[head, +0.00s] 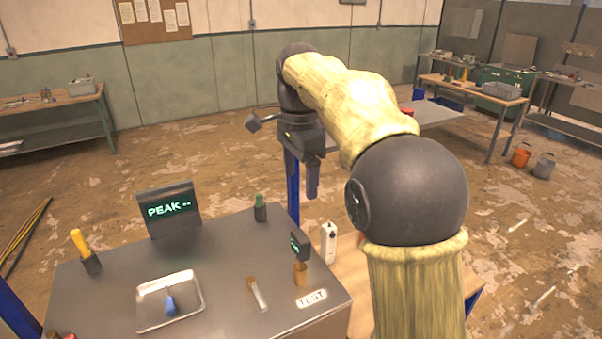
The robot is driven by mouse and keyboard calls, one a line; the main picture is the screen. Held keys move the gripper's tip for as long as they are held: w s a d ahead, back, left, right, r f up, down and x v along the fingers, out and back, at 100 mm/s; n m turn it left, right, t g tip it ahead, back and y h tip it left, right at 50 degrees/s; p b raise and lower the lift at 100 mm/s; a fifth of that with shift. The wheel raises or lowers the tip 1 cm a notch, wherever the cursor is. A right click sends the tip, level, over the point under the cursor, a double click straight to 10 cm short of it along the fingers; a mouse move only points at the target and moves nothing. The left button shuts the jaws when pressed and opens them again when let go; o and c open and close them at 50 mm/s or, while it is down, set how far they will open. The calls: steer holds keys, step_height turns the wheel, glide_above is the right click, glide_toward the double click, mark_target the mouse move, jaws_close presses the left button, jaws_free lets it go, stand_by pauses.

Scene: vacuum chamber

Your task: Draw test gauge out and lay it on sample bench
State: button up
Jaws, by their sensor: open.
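The test gauge (300,245) has a small dark head with a green display. It stands upright on a brass-coloured fitting (301,274) behind the white TEST label (312,299), at the right of a grey metal top (225,240). My gripper (311,190) hangs in the air above and behind the gauge, apart from it, with nothing seen in it. Its jaws are open, pointing down, and partly overlap each other in this view. A wooden surface (345,262) beside the metal top is partly hidden by my arm; I cannot tell whether it is the sample bench.
A white device (329,242) stands close right of the gauge. A PEAK display (169,209), a green-topped item (260,208), a yellow-handled tool (84,250), a brush-like item (257,293) and a tray (149,289) with a blue item occupy the metal top. A blue post (293,190) rises near my gripper.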

mark_target(300, 235)
step_height(300, 235, down, 18)
steer(key=p, duration=0.2)
steer(key=shift+r+p, duration=0.25)
steer(key=shift+p, duration=0.15)
steer(key=c, duration=1.1)
steer(key=shift+r+p, duration=3.4)
steer(key=shift+r, duration=0.65)
